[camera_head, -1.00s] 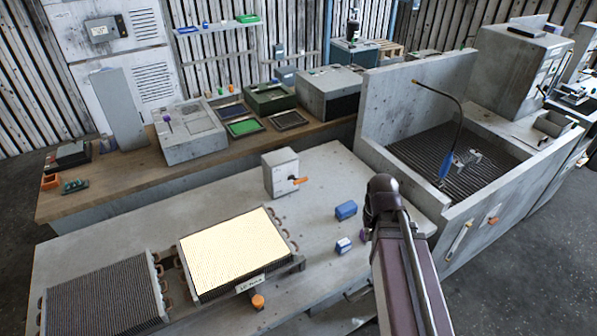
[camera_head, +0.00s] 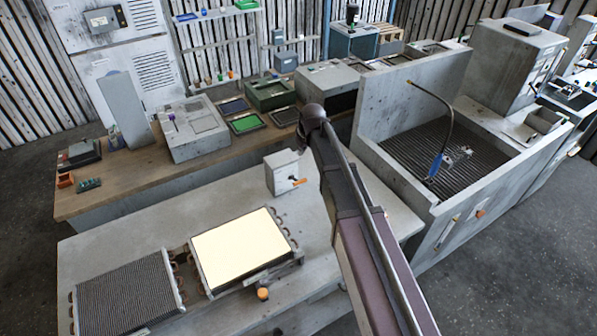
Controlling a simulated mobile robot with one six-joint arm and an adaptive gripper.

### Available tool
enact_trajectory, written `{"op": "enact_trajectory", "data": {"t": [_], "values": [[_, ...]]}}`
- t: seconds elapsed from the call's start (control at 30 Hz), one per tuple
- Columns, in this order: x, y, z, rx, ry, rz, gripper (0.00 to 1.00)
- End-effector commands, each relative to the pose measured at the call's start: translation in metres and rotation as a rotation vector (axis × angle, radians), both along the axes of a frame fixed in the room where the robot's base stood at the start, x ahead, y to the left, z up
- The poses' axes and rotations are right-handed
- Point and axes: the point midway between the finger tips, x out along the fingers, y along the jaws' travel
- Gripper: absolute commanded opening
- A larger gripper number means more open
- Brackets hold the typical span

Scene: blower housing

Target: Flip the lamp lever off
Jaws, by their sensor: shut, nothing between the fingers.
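A grey switch box (camera_head: 284,173) stands on the near grey bench, with an orange-tipped lever (camera_head: 298,182) on its right-facing side. The lever points to the right and slightly down. A bright, glowing pale panel (camera_head: 240,247) lies on a finned unit at the front of the bench. My gripper is not visible; only my dark arm shows, rising from the lower right to a rounded joint just above and right of the switch box. I cannot tell how far the arm is from the lever.
A second finned unit (camera_head: 128,296) lies left of the glowing panel, and an orange knob (camera_head: 263,294) is on the bench front. A walled basin with a grate (camera_head: 455,150) stands at right. The bench left of the switch box is clear.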

Motion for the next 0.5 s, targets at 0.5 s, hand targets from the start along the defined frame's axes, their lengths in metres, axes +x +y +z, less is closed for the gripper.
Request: {"op": "enact_trajectory", "data": {"t": [0.5], "values": [[0.0004,0.0010,-0.0046,0.000,0.000,0.000,0.00]]}}
